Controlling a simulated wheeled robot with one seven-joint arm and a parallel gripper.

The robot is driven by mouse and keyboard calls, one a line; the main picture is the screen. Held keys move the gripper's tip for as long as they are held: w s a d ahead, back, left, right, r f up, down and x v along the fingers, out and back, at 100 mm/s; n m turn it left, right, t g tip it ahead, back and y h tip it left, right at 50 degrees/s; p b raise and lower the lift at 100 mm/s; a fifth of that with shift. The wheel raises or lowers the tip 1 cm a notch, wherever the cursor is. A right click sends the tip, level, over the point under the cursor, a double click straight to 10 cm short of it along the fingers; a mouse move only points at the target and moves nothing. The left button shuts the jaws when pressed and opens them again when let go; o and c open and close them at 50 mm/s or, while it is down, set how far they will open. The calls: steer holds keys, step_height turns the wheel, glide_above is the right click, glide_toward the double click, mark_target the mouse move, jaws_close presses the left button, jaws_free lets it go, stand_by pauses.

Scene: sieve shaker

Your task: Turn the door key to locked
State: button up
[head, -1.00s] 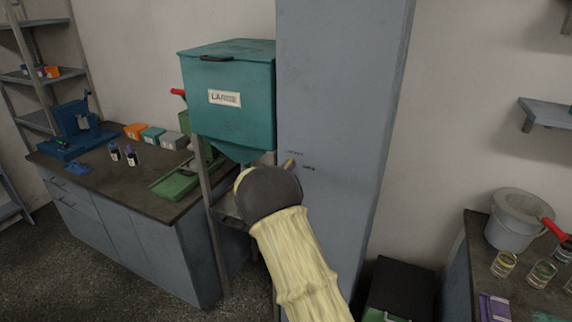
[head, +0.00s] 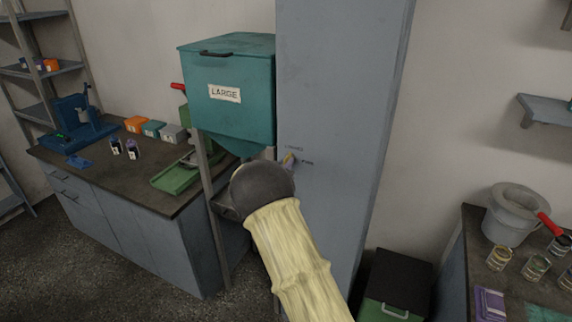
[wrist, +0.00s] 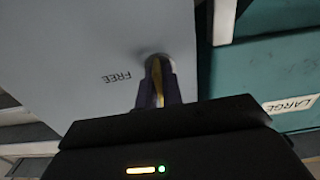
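The tall grey cabinet (head: 335,110) stands in the middle of the head view, with two small printed marks on its face beside the key. In the wrist view its door (wrist: 90,50) carries the word FREE, upside down. The brass door key (wrist: 157,80) stands out from a round lock on that door, seen nearly edge-on. My gripper (wrist: 159,92) has its dark fingers close on both sides of the key and looks shut on it. In the head view my wrist and forearm hide most of the gripper (head: 288,160).
A teal bin (head: 232,100) marked LARGE on a metal frame stands close to the left of the cabinet. A bench (head: 130,190) with small boxes and bottles lies further left.

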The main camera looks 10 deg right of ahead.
steer(key=o, duration=0.4)
steer(key=shift+c, duration=0.2)
steer(key=b+v, duration=0.4)
steer(key=v, duration=1.3)
steer(key=shift+s, duration=0.15)
